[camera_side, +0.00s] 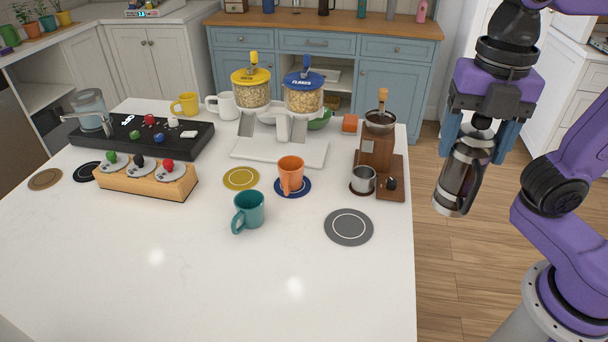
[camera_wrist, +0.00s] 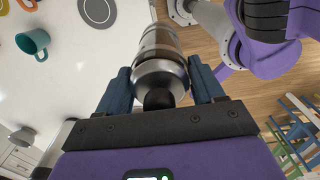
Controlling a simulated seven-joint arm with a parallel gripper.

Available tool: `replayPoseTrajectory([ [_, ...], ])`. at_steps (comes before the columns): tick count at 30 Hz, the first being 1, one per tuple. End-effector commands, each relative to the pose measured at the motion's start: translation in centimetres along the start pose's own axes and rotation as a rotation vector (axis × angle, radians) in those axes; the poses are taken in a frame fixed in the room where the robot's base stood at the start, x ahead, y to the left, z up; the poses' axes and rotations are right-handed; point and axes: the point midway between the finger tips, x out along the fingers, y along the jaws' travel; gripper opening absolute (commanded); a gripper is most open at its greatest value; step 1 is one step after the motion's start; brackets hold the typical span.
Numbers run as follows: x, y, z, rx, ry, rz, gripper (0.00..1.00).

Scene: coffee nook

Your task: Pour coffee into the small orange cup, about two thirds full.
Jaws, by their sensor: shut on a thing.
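The orange cup (camera_side: 291,174) stands upright on a dark blue coaster (camera_side: 305,188) near the middle of the counter. Its inside is not clear from here. My gripper (camera_side: 482,135) is shut on a glass and steel coffee press (camera_side: 463,175) and holds it in the air off the counter's right edge, slightly tilted. Dark coffee seems to show through the glass. In the wrist view the press (camera_wrist: 160,62) sits between the blue fingers of my gripper (camera_wrist: 163,85). The orange cup is only partly seen at that view's top edge.
A teal mug (camera_side: 248,211) stands in front of the orange cup. A grey coaster (camera_side: 349,227) lies empty at the right front. A wooden grinder (camera_side: 376,150) and a steel cup (camera_side: 362,180) stand between press and orange cup. The counter's front is clear.

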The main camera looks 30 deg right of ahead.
Motion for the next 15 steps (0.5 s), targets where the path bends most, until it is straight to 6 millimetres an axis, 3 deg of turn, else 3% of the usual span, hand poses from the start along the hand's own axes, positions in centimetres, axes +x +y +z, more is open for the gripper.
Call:
replayPoseTrajectory([
  [1,-0.7,1.8,-0.2,0.028,0.000,0.000,0.00],
  [6,-2.5,6.9,-0.6,0.121,0.000,0.000,0.00],
  [15,-3.9,15.9,-0.5,0.286,0.000,0.000,0.00],
])
